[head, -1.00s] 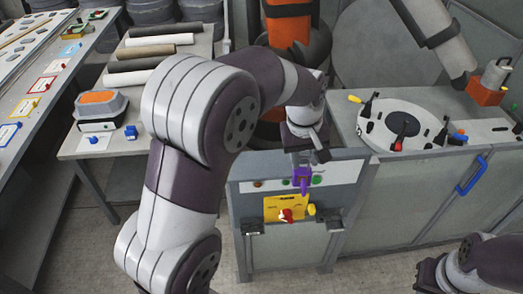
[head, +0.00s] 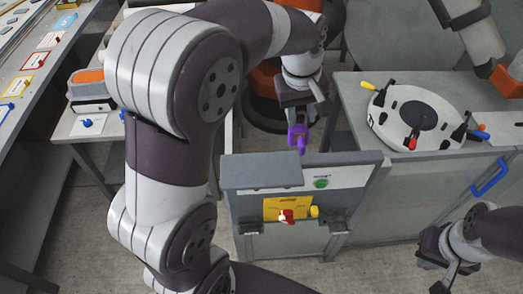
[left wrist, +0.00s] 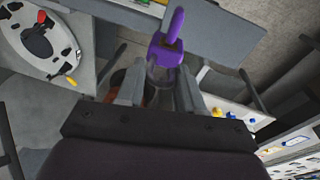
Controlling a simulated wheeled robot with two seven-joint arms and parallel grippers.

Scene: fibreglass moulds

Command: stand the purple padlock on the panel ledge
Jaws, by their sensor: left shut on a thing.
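The purple padlock (head: 298,137) is held in my left gripper (head: 297,118), which points downward. In the head view it shows just above the far edge of the panel's flat grey top ledge (head: 258,172), and a gap seems to separate them. In the left wrist view the padlock (left wrist: 166,52) sits between the fingertips (left wrist: 160,85), its shackle pointing away from the gripper. The grey ledge (left wrist: 222,32) lies beyond it there. My right gripper (head: 440,265) is at the lower right, apart from the panel; its jaw opening is unclear.
The panel front carries a yellow plate (head: 283,205), a red switch (head: 286,216) and a green button (head: 321,183). A round white mould (head: 420,115) with clamps lies on the bench at right. A blue handle (head: 490,178) sticks out from that bench.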

